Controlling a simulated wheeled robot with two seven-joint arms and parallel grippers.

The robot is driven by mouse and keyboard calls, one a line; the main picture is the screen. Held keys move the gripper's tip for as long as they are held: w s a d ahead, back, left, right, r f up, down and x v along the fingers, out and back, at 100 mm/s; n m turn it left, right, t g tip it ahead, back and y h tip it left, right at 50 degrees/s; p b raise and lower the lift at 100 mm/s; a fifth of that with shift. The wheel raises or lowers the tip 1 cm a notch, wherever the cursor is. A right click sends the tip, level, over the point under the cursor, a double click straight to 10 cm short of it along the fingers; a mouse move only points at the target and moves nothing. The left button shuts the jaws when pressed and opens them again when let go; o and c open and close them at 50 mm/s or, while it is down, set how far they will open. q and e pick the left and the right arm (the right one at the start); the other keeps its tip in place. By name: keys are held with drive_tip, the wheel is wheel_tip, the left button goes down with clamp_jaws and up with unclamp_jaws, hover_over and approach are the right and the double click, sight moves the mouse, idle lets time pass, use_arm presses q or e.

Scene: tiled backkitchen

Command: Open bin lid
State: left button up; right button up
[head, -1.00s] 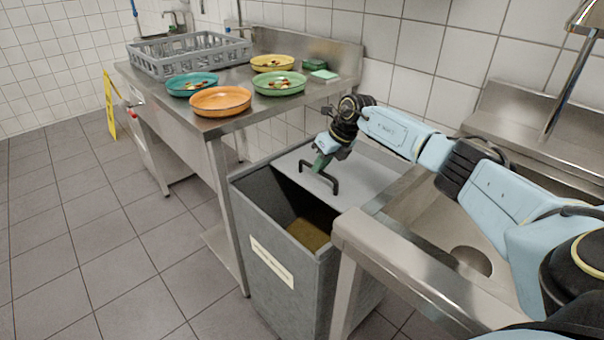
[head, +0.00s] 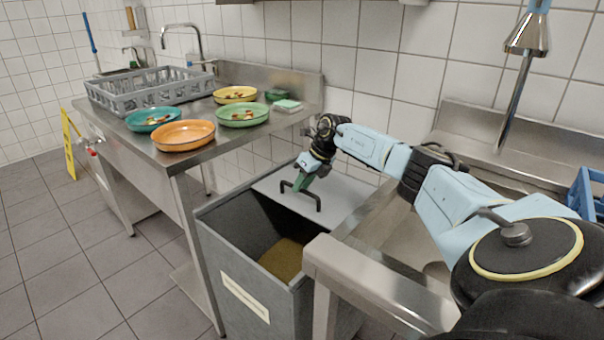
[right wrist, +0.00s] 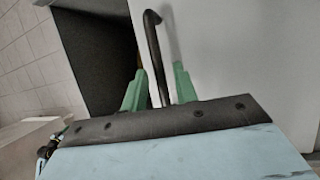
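The grey bin (head: 235,255) stands between the steel counter and the sink unit. Its light grey lid (head: 345,200) is drawn toward the back wall, so the front part of the bin is uncovered and dark, with brownish contents (head: 283,260) inside. A black bar handle (head: 318,203) stands on the lid. My right gripper (head: 302,184) is at this handle. In the right wrist view its green fingertips (right wrist: 160,88) straddle the black handle (right wrist: 153,50), with a narrow gap seeming to show on each side. My left gripper is not in view.
The steel counter (head: 150,175) holds a grey rack (head: 150,88), an orange plate (head: 183,136), a teal plate (head: 153,119), a green plate (head: 242,116) and a yellow plate (head: 235,94). The sink unit's steel edge (head: 375,285) is close to the bin's right side.

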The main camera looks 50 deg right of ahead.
drive_tip(key=shift+o, duration=0.2)
drive_tip(key=shift+r, duration=0.1)
drive_tip(key=shift+r, duration=0.25)
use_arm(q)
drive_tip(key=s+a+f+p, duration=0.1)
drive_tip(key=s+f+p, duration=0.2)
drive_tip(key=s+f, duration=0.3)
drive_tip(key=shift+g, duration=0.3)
use_arm(e)
drive_tip(key=v, duration=1.2)
drive_tip(key=shift+s+r, duration=0.2)
drive_tip(key=shift+r, duration=0.15)
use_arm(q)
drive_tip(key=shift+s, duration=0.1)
